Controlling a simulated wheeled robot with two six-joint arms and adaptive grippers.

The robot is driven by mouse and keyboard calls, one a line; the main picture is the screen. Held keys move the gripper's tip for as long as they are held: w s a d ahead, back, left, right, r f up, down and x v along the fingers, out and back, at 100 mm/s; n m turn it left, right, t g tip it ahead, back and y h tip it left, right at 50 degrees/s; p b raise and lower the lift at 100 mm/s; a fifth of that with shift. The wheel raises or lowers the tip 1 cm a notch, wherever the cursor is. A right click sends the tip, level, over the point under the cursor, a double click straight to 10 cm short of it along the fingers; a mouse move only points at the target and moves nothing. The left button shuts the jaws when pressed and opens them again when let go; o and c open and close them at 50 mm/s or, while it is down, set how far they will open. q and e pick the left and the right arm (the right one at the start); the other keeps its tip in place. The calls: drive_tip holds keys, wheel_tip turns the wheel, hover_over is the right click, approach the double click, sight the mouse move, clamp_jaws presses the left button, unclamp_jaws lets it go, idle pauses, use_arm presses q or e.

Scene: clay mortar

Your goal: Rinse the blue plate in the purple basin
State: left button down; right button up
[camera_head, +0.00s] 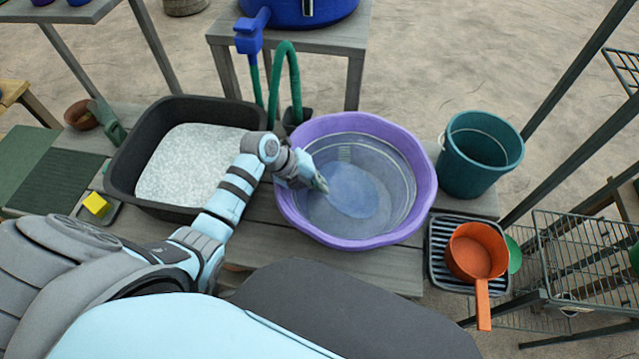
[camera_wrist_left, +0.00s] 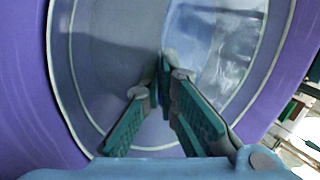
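The purple basin (camera_head: 428,190) stands on the wooden bench and holds clear water. The blue plate (camera_head: 355,190) is inside the basin, seen through the water, and looks tilted. My left gripper (camera_head: 321,184) reaches in over the basin's left rim, and its fingertips meet the plate's left edge. In the left wrist view the teal fingers (camera_wrist_left: 164,88) close together at the rim of the plate (camera_wrist_left: 208,45), whose face spreads up to the right. The purple basin wall (camera_wrist_left: 25,110) curves around it. My right gripper is not in view.
A black tub of grey-white grains (camera_head: 195,165) stands left of the basin. A teal bucket (camera_head: 480,155) and an orange pan (camera_head: 475,252) on a dark rack are to the right. A green hose and blue tap (camera_head: 250,38) rise behind. A yellow sponge (camera_head: 96,204) lies far left.

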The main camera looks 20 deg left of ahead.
use_arm(q)
drive_tip(key=shift+w+d, duration=0.25)
drive_tip(key=shift+d, duration=0.65)
drive_tip(key=shift+s+a, duration=0.1)
drive_tip(key=shift+a, duration=0.45)
drive_tip(key=shift+r, duration=0.15)
wheel_tip(320, 180, up, 20)
drive_tip(key=p, duration=0.8)
drive_tip(key=shift+f+p, duration=0.25)
drive_tip(key=shift+p, duration=0.05)
